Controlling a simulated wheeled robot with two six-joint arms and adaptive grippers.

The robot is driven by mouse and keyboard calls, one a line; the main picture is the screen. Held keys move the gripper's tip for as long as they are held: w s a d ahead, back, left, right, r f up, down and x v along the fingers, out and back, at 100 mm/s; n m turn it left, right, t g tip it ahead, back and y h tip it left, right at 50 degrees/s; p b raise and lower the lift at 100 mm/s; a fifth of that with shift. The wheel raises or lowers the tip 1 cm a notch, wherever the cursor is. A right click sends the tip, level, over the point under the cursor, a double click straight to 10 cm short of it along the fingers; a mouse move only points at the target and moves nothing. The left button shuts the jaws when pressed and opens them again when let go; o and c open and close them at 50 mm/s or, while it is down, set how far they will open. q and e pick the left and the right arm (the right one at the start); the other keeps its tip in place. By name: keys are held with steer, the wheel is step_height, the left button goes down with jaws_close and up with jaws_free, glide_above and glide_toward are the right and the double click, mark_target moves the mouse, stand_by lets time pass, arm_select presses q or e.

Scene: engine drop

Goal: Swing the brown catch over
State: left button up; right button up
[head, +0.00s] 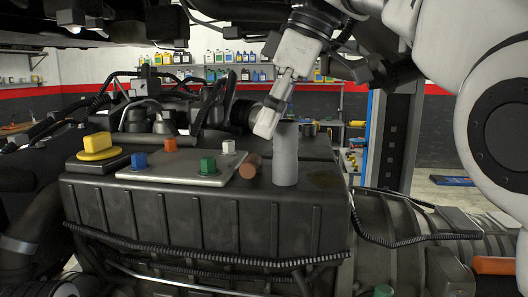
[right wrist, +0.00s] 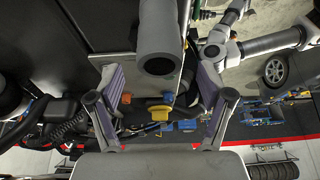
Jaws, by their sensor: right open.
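The brown catch (head: 250,166) is a short, tilted brown piece on top of the dark engine block (head: 215,218), at the right end of a light plate. A grey upright cylinder (head: 285,160) stands just to its right. My right gripper (head: 270,118) is above and behind the catch, close to the cylinder's top left, apart from the catch. A grey cylinder (right wrist: 160,38) fills the top middle there. I cannot make out the brown catch in that view. My left gripper does not show.
The light plate (head: 165,170) carries blue (head: 139,161), orange (head: 169,144), green (head: 208,166) and white (head: 228,147) knobs. A yellow knob (head: 97,147) is at the left. Black hoses and a dark motor part (head: 243,112) lie behind. A blue post (head: 371,135) stands at the right.

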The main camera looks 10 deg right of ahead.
mark_target(253, 156)
steer(key=x, duration=0.5)
steer(key=shift+s+a+f, duration=0.25)
steer(key=shift+s+a, duration=0.05)
steer(key=shift+a, duration=0.1)
steer(key=shift+w+d+f, duration=0.2)
steer(key=shift+w+f, duration=0.1)
steer(key=shift+s+a, duration=0.1)
steer(key=shift+s, duration=0.1)
steer(key=c, duration=0.9)
steer(key=shift+w, duration=0.15)
steer(key=shift+c, duration=0.4)
steer(key=shift+w+r+m+g+y, duration=0.15)
steer(key=shift+w+g+y, duration=0.05)
steer(key=shift+g, duration=0.5)
steer(key=shift+w+r+m+g+y, duration=0.15)
steer(key=shift+r+g+y, duration=0.05)
steer(key=shift+g, duration=0.5)
